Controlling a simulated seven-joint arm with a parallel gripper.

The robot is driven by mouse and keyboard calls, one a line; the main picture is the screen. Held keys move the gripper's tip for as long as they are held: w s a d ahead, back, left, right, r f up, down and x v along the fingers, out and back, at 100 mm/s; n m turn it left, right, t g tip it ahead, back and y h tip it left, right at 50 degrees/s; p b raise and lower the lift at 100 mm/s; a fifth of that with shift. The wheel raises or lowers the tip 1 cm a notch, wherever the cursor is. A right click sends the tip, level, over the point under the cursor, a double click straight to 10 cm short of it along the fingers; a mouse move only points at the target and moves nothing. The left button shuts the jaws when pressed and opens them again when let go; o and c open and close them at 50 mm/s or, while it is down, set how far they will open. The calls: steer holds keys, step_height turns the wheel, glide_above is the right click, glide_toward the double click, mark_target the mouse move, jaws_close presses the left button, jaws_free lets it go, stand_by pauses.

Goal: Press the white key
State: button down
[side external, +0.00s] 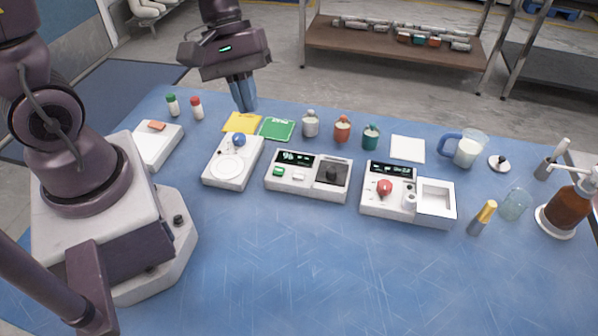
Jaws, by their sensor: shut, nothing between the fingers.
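The white key (299,177) is a small pale button on the front of the middle white device (318,190). A green key (279,171) sits to its left, a lit display (296,159) is behind it, and a black square part with a knob (332,171) is to its right. My gripper (247,108) points down with its fingers shut and empty. It is at the back of the table, behind and left of the white key, near the yellow and green packets and clear of the device.
A white device with a blue knob (232,163) stands left of the middle device; one with a red knob (407,196) stands right. Yellow (241,122) and green (277,129) packets and several small jars line the back. The blue front table area (300,270) is clear.

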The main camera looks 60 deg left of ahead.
steer(key=w+d+f+n+t+h, duration=0.1)
steer(key=w+f+n+h, duration=0.25)
steer(key=f+n, duration=0.45)
steer(key=n+t, duration=0.3)
steer(key=n, duration=1)
glide_above(300, 172)
steer(key=shift+r, duration=0.35)
steer(key=shift+f, duration=4.4)
steer(key=shift+f, duration=0.15)
steer(key=shift+f, duration=0.25)
